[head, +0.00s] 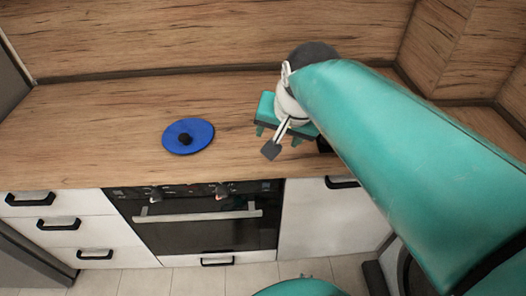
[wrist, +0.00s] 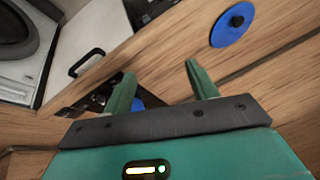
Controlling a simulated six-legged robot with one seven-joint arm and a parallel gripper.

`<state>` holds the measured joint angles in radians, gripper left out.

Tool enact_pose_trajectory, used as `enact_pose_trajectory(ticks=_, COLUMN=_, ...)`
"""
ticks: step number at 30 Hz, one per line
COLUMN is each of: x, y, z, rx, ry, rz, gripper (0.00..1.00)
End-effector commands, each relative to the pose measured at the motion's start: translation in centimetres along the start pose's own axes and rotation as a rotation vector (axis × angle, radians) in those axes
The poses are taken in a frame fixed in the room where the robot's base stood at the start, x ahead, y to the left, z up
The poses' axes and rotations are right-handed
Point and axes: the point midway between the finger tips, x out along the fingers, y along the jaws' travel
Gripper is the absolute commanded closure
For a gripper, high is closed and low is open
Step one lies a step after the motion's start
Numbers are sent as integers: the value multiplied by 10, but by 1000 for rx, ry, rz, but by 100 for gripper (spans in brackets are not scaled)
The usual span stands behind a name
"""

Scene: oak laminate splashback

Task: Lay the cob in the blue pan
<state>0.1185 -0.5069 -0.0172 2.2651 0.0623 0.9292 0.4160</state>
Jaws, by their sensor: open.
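My gripper (head: 278,138) is over the wooden worktop, right of a flat blue disc (head: 188,136) with a black knob that looks like a lid. In the wrist view the two green fingers of my gripper (wrist: 160,68) are apart with bare worktop between their tips. The blue disc (wrist: 232,24) lies beyond the right finger there, well clear of it. A small patch of another blue thing (wrist: 137,104) shows beside the left finger; it may be the blue pan, but the finger and palm hide most of it. I cannot make out the cob in either view.
The worktop (head: 90,120) is clear left of the blue disc. A wooden splashback (head: 180,35) rises behind it. An oven (head: 205,225) and white drawers (head: 55,235) sit below the front edge. My arm covers the worktop's right part.

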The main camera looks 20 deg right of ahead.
Motion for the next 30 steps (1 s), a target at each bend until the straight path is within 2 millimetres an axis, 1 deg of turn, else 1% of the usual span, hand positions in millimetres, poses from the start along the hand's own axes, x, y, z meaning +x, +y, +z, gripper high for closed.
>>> enact_pose_trajectory(ticks=1, x=-2, y=1, z=24, rx=-127, ry=8, rz=-8, gripper=42)
enact_pose_trajectory(ticks=3, x=-1, y=5, z=49, rx=-295, ry=17, rz=-10, gripper=42)
enact_pose_trajectory(ticks=6, x=2, y=10, z=75, rx=-468, ry=27, rz=-13, gripper=42)
enact_pose_trajectory(ticks=9, x=4, y=14, z=86, rx=-560, ry=32, rz=-12, gripper=42)
enact_pose_trajectory(ticks=12, x=5, y=14, z=89, rx=-584, ry=32, rz=-11, gripper=42)
enact_pose_trajectory(ticks=30, x=4, y=14, z=88, rx=-577, ry=32, rz=-11, gripper=42)
